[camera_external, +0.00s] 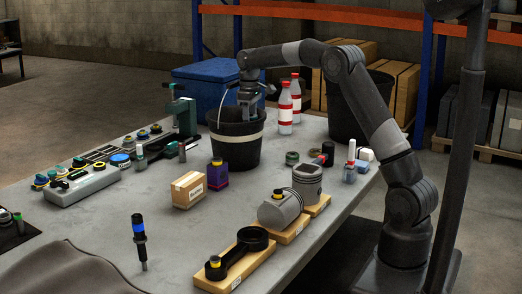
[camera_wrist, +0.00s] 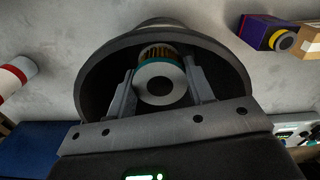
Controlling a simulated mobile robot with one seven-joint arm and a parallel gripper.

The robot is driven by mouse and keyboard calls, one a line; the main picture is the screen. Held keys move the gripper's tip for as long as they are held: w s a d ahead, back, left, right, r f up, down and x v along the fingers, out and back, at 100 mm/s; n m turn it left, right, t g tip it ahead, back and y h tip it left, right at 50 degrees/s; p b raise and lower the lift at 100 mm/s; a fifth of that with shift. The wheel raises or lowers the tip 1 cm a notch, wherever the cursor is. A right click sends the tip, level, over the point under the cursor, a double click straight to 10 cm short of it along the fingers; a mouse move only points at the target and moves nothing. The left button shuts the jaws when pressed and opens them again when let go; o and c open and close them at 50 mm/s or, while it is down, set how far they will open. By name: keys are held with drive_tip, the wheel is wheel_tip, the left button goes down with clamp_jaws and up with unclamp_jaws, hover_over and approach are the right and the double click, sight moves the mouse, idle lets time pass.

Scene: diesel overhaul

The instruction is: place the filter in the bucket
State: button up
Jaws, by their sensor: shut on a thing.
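The black bucket (camera_external: 235,152) with a pale band stands upright on the table, and its round rim fills the middle of the wrist view (camera_wrist: 92,75). My gripper (camera_external: 248,108) points down into the bucket's mouth. In the wrist view its two fingers are closed on the filter (camera_wrist: 160,84), a round part with a pale end face, a dark centre hole, a teal edge and pleated sides. The filter is inside the rim's outline. In the external view it is hidden by the bucket wall. I cannot tell whether it touches the bottom.
Two red-and-white bottles (camera_external: 285,108) stand right of the bucket, with a larger black bin (camera_external: 352,118) behind. A green press-like stand (camera_external: 183,120) is close on the left. A blue chest (camera_external: 205,90) is behind.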

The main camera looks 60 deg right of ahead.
drive_tip(key=shift+f, duration=1.4)
drive_tip(key=shift+f, duration=0.1)
drive_tip(key=shift+f, duration=0.5)
drive_tip(key=o, duration=0.8)
drive_tip(key=shift+c, duration=0.2)
drive_tip(key=shift+r, duration=0.15)
